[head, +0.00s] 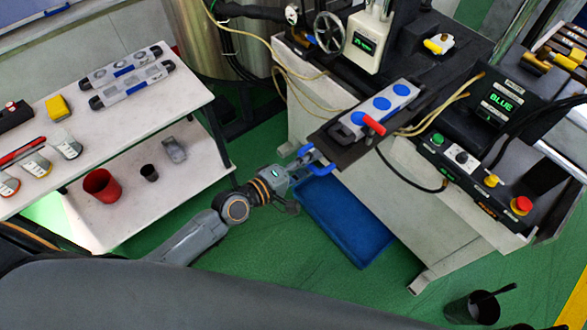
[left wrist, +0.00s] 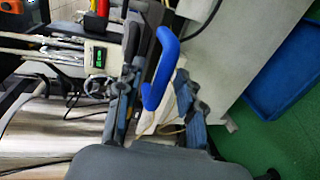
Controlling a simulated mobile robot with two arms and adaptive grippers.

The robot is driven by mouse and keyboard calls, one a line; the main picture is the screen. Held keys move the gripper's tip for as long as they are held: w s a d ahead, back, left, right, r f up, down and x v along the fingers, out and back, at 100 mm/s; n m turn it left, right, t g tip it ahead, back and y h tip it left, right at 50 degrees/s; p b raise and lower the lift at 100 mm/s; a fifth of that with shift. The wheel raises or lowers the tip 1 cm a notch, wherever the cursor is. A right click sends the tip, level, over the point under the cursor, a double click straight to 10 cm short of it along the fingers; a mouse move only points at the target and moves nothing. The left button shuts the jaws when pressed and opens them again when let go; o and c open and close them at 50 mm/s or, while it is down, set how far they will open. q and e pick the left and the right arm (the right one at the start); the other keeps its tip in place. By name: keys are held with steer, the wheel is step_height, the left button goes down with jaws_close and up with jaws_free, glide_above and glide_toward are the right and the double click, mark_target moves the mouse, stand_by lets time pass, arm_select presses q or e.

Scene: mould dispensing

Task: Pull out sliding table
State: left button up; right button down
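The sliding table (head: 345,153) is a dark plate jutting from the front of the machine at centre. It carries a grey mould (head: 376,106) with blue round tops and a red grip. A blue U-shaped handle (head: 324,169) is at the table's near end; it also shows in the left wrist view (left wrist: 168,52). My left gripper (head: 307,160) is at this handle. In the left wrist view its fingers (left wrist: 157,88) are spread, with the lower part of the handle between them. Whether they touch it I cannot tell. My right gripper is not in view.
A control panel (head: 478,175) with buttons is on the machine's right, below a screen reading BLUE (head: 501,102). A blue bin (head: 345,222) lies on the floor under the sliding table. A white shelf (head: 100,122) with moulds and cups stands at left.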

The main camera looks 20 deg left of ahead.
arm_select(q)
steer(key=v, duration=1.1)
steer(key=shift+a, duration=0.15)
steer(key=s+a+f+m+g+y+b, duration=0.15)
steer(key=a+f, duration=0.25)
steer(key=f, duration=0.7)
steer(key=s+a+f+m+g+y, duration=0.1)
steer(key=s+a+f+m+y, duration=0.25)
steer(key=f, duration=0.65)
steer(key=s+a+f+m+g+y+b, duration=0.15)
steer(key=a+f, duration=0.25)
steer(key=f, duration=0.7)
steer(key=s+d+f+m+g+y, duration=0.1)
steer(key=s+f+m+g, duration=0.2)
steer(key=s+f, duration=0.6)
steer(key=s+d+f+m+g+y, duration=0.1)
steer(key=s+f+m+g, duration=0.3)
steer(key=s+f, duration=0.5)
steer(key=s, duration=0.7)
steer(key=shift+s+d+g+y, duration=0.2)
steer(key=shift+d+g+y, duration=0.05)
steer(key=shift+g+y, duration=0.1)
